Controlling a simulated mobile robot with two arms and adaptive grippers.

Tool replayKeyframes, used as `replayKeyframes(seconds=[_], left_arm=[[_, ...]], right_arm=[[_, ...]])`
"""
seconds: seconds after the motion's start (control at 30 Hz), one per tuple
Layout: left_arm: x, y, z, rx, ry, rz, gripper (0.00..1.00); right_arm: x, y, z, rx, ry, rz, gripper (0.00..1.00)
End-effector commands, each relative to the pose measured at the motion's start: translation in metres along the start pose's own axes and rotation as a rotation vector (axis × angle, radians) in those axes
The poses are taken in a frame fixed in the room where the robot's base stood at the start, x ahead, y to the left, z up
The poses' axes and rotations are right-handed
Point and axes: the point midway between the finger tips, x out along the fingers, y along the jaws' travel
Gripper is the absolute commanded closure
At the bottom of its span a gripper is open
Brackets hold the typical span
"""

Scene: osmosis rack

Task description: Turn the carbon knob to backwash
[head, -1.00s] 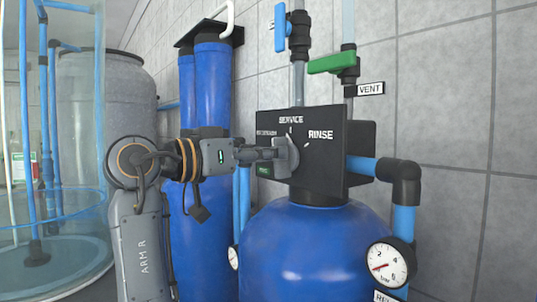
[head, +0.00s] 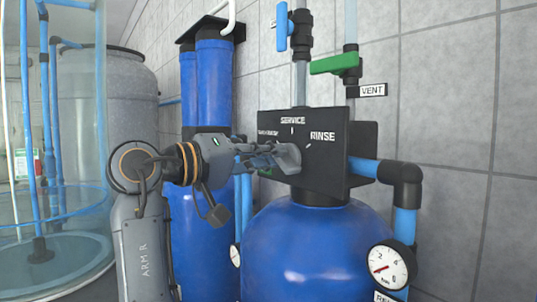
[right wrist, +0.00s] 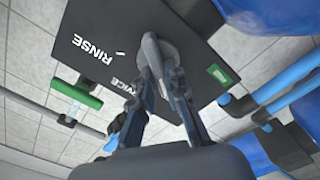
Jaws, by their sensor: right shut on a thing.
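The grey carbon knob (head: 290,158) sits on the front of a black valve head (head: 325,160) on top of a blue tank. SERVICE is printed above it and RINSE at upper right; the label at upper left is too small to read surely. My right gripper (head: 274,156) comes in from the left, rolled over, and is shut on the knob's handle. The right wrist view shows both fingers (right wrist: 160,75) around the handle of the knob (right wrist: 151,48). The handle points left in the head view, away from SERVICE. My left gripper is not in view.
A green-handled vent valve (head: 335,64) and a blue-handled valve (head: 282,27) stand above the valve head. A pressure gauge (head: 388,267) is at lower right. Tall blue filter housings (head: 213,85) stand behind my right arm. A clear tank (head: 75,240) is at far left.

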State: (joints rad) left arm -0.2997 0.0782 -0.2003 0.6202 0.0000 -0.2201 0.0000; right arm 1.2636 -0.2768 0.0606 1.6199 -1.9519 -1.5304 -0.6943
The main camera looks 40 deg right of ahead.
Motion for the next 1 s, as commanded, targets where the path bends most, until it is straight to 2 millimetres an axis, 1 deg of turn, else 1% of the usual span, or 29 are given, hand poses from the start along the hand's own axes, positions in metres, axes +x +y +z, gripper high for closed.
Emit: replayKeyframes(seconds=[0.3,0.73,0.77,0.8,0.83,0.87,1.0], left_arm=[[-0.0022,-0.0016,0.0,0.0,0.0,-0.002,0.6],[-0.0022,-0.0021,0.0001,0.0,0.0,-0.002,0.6],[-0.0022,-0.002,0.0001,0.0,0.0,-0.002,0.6],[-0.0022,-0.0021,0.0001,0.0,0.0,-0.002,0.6],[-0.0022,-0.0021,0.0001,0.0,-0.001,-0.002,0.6],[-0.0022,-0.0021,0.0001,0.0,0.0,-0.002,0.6],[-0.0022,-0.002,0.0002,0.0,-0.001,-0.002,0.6]], right_arm=[[0.0002,0.0003,-0.0006,-0.079,0.002,0.002,1.0],[0.0001,0.0,-0.0007,-0.087,0.002,0.002,1.0],[0.0001,0.0,-0.0007,-0.087,0.002,0.002,0.81],[0.0001,0.0,-0.0006,-0.087,0.002,0.002,0.73],[0.0001,-0.0001,-0.0006,-0.087,0.002,0.002,0.67],[0.0001,-0.0001,-0.0005,-0.087,0.002,0.002,0.64],[0.0001,-0.0003,-0.0004,-0.086,0.001,0.001,0.64]])
